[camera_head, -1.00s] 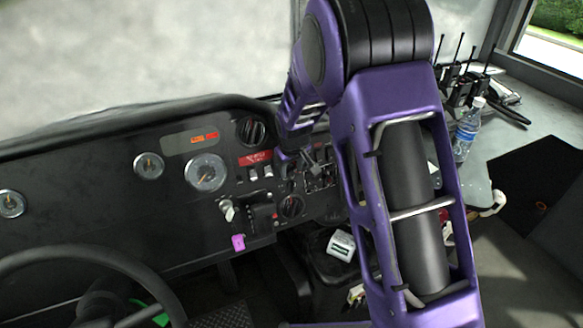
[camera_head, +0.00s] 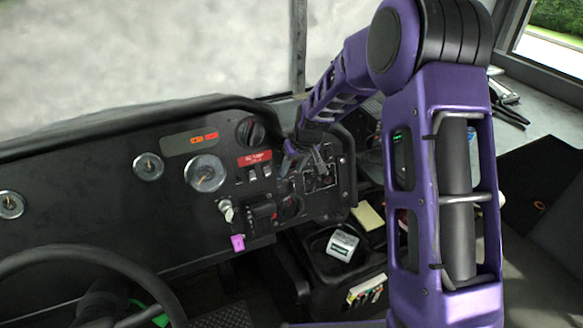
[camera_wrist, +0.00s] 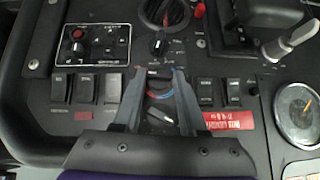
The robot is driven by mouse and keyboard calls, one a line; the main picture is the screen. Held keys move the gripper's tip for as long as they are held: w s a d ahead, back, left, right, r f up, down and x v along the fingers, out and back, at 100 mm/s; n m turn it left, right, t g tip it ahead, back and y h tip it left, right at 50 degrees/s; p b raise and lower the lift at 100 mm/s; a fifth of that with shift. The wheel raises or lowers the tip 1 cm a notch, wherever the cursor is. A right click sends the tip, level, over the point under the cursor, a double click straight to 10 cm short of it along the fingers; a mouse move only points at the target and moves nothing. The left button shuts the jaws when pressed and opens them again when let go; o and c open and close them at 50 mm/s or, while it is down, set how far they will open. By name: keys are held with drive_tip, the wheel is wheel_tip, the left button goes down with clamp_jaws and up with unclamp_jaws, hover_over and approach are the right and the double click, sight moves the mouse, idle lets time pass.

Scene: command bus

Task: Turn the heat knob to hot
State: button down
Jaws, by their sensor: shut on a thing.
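The heat knob (camera_wrist: 160,112), with a blue and red arc on its dial, lies between the fingers of my gripper in the wrist view. My gripper (camera_wrist: 160,74) is closed around it, with one dark finger on each side. The fingers and wrist partly cover the dial, so the exact pointer setting is hard to read.
Another knob (camera_wrist: 159,44) with a white pointer sits just beyond the fingertips. Rocker switches (camera_wrist: 206,92) stand close on both sides. A red label (camera_wrist: 228,120) and a round gauge (camera_wrist: 298,108) are to the right. The steering wheel (camera_head: 85,258) is at the lower left.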

drive_tip(key=shift+d+f+m+g+y+b, duration=0.1)
drive_tip(key=shift+d+m+g+y+b, duration=0.15)
drive_tip(key=shift+m+y, duration=0.45)
drive_tip(key=shift+a, duration=0.1)
drive_tip(key=shift+c, duration=2.3)
unclamp_jaws()
drive_tip(key=p+v, duration=0.2)
drive_tip(key=v, duration=1.5)
drive_tip(key=shift+d, duration=0.25)
drive_tip(key=shift+r, duration=0.3)
